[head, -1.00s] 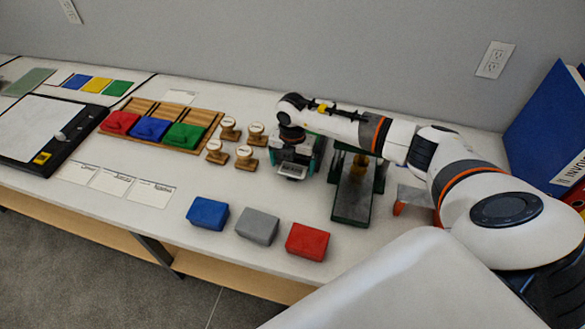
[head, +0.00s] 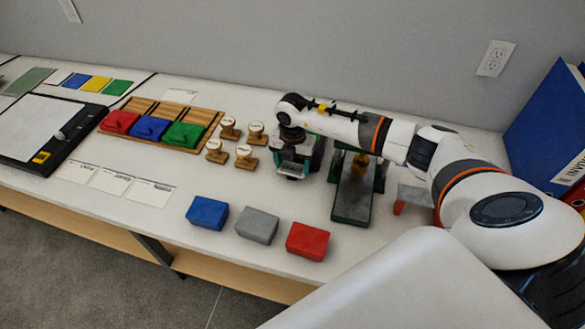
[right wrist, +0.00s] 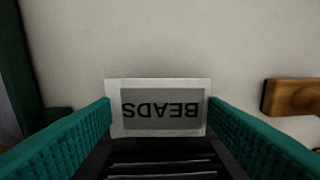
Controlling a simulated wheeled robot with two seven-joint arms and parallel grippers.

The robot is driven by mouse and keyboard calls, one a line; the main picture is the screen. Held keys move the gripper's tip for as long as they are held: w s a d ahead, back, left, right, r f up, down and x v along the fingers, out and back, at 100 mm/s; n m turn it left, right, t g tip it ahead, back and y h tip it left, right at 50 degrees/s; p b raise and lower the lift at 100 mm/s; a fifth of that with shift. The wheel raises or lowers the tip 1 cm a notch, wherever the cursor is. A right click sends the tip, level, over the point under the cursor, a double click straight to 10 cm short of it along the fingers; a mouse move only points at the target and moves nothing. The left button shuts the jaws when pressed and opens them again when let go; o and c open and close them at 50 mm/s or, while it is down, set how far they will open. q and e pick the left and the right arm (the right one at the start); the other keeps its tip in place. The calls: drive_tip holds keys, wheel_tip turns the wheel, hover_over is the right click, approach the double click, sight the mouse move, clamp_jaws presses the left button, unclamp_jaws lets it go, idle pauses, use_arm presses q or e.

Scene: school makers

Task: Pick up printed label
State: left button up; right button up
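The printed label (right wrist: 160,108) is a small pale card with a grey panel reading BEADS, upside down in the right wrist view. My right gripper (right wrist: 160,115) has a teal finger against each side edge of the label, with no clear gap, so it looks shut on it. In the head view my right gripper (head: 293,165) points down over the table, beside the wooden stamps. A small grey-white patch between its fingers is too small to read. How far the label is from the table is unclear. My left gripper is out of view.
Several wooden stamps (head: 245,157) stand just left of my right gripper. A dark green stand (head: 353,197) is close on its right. Blue, grey (head: 257,225) and red blocks lie in front. A wooden rack (head: 205,116) with coloured blocks is further left.

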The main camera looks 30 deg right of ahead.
drive_tip(key=shift+c, duration=1)
